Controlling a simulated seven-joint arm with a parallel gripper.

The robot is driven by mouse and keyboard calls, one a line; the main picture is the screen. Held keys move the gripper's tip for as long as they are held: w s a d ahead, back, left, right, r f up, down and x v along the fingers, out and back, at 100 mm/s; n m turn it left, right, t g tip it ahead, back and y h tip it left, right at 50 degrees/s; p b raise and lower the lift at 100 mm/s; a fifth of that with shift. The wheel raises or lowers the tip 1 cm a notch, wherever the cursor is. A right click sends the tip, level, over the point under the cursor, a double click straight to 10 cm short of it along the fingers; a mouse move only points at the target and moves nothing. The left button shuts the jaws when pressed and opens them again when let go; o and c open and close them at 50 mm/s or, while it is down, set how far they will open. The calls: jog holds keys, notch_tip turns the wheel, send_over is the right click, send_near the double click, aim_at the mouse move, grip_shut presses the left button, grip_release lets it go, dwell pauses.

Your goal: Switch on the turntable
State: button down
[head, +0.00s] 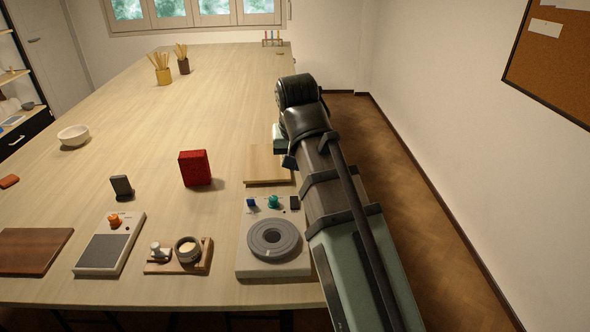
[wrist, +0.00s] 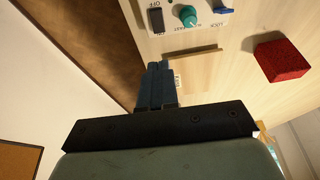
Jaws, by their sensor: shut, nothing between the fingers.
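The turntable (head: 244,266) is a pale box with a grey round wheel (head: 274,240) on top, at the near right of the table. Along its far edge are a blue piece (head: 251,203), a teal knob (head: 273,202) and a dark switch (head: 294,203). In the wrist view the dark switch (wrist: 156,20), teal knob (wrist: 188,17) and blue piece (wrist: 224,11) show at the top; I cannot tell the switch's position. My gripper (wrist: 158,66) is shut and empty, apart from the switch. In the head view my arm mostly hides it.
A light wooden board (head: 262,165) lies beyond the turntable. A red block (head: 194,168) stands to its left. A pale device with an orange knob (head: 115,221) and a small wooden stand (head: 193,267) are left of the turntable. The table's right edge runs under my arm.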

send_over(294, 197)
jog(key=s, duration=0.2)
notch_tip(294, 197, down, 10)
jog(key=shift+w+r, duration=0.1)
jog(key=shift+x, duration=1.25)
